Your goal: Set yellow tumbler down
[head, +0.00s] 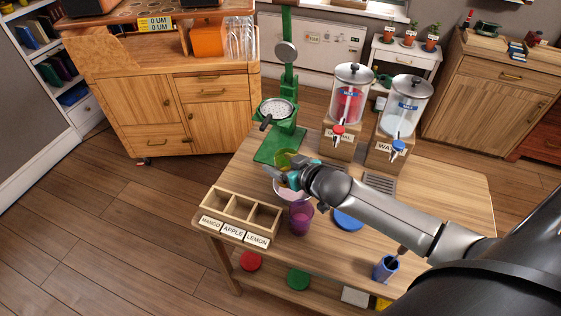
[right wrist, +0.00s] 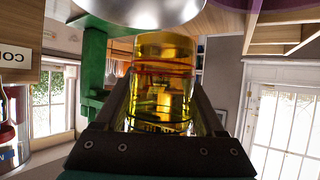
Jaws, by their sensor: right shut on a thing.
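The yellow tumbler (right wrist: 165,70) is see-through and sits between the two dark fingers of my right gripper (right wrist: 165,115), filling the gap. In the head view the tumbler (head: 284,159) shows in part, in front of the green press, and my right gripper (head: 288,175) covers some of it. The tumbler is over the wooden table (head: 455,195); I cannot tell whether its base touches anything. A pale bowl (head: 290,193) lies just below the gripper in the picture, partly hidden. My left gripper is not in view.
The green press (head: 280,140) stands behind the gripper. A purple tumbler (head: 300,219) and blue disc (head: 348,220) are in front. A labelled divided tray (head: 240,228) is at left, two dispensers (head: 352,95) (head: 403,108) at the back. A blue cup (head: 386,268) stands near the front edge.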

